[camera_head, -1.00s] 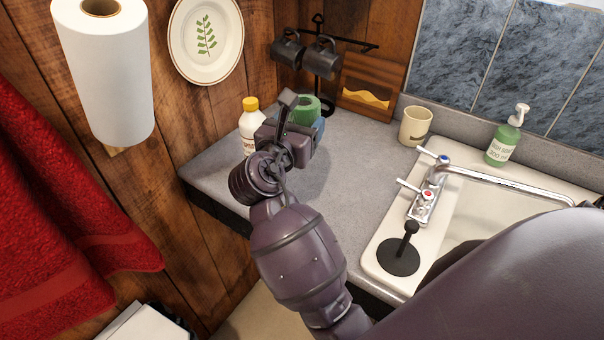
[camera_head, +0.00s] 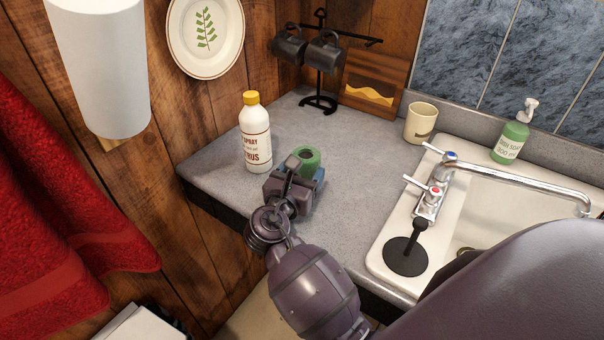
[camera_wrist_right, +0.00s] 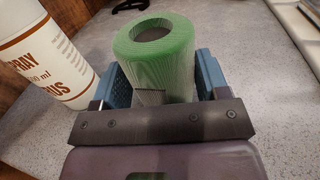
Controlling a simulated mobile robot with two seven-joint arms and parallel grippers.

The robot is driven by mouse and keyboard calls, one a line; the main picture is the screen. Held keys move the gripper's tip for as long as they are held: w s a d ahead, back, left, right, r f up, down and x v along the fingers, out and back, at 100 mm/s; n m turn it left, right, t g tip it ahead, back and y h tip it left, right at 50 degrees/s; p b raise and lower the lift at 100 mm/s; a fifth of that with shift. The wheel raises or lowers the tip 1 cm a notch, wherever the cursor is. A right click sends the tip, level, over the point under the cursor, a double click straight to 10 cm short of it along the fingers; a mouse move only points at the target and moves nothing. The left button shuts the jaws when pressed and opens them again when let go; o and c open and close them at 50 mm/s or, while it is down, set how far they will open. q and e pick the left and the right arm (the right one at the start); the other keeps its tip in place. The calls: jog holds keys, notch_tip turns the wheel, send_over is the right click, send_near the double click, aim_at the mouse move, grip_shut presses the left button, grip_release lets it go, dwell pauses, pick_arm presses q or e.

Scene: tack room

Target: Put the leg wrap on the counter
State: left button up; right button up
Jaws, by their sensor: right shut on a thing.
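The leg wrap is a green roll (camera_head: 307,157) with a hollow middle. In the wrist view the green roll (camera_wrist_right: 155,62) stands upright between the two blue fingers of my right gripper (camera_wrist_right: 162,85), which is shut on it. In the head view my right gripper (camera_head: 300,178) is low over the grey counter (camera_head: 350,170), near its left front part. Whether the roll's bottom touches the counter is hidden by the gripper. My left gripper is not in view.
A white spray bottle with yellow cap (camera_head: 255,140) stands close left of the gripper. A mug rack (camera_head: 320,65) and a beige cup (camera_head: 420,122) stand behind. A sink (camera_head: 505,205) with a faucet (camera_head: 432,190) is at the right. The counter between is clear.

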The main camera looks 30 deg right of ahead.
jog(key=shift+f, duration=0.2)
jog(key=o, duration=1)
jog(key=shift+c, duration=0.2)
jog(key=shift+r, duration=0.2)
